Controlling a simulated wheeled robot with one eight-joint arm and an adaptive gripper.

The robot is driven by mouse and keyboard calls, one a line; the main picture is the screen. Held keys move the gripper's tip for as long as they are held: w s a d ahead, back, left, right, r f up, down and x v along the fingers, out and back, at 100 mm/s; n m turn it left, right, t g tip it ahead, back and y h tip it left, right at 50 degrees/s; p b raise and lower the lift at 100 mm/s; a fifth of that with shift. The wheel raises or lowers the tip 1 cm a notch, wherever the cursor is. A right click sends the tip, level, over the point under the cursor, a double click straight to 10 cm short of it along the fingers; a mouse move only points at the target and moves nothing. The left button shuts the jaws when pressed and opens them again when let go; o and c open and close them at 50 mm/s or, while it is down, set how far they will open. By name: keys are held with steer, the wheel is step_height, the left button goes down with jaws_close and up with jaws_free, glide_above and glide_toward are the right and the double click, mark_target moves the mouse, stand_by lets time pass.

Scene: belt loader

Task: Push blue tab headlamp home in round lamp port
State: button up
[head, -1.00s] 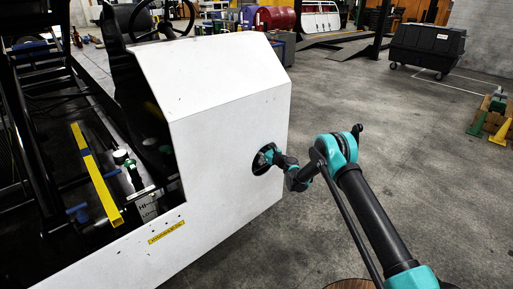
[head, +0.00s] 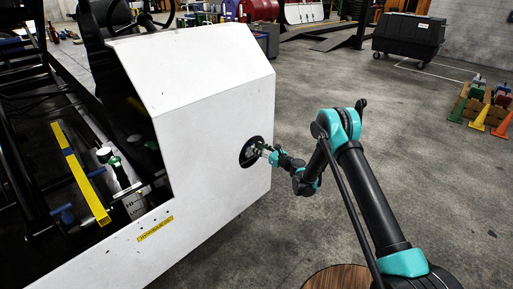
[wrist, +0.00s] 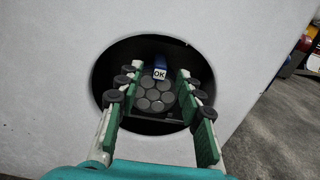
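The round lamp port (head: 243,160) is a dark opening in the white panel of the loader; in the wrist view its dark interior (wrist: 108,70) fills the middle. The headlamp (wrist: 154,95), a cluster of several round grey lenses, sits inside the port. Its blue tab (wrist: 160,65) is at the top, above a white "OK" label. My gripper (wrist: 159,78) is open, one green-padded finger to each side of the lamp, with a gap to each. In the head view my gripper (head: 262,150) is at the port mouth. How deep the lamp sits is hard to tell.
The white panel (head: 205,90) surrounds the port. A yellow bar (head: 80,172) lies in the loader frame at left.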

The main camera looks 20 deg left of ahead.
steer(key=shift+c, duration=0.4)
steer(key=shift+d, duration=0.25)
steer(key=shift+c, duration=1.2)
steer(key=d, duration=0.1)
steer(key=s+d+n, duration=0.1)
steer(key=d, duration=0.1)
steer(key=s+d+n, duration=0.1)
steer(key=shift+d+f, duration=0.15)
steer(key=shift+f, duration=0.15)
jaws_close()
steer(key=shift+x, duration=2.85)
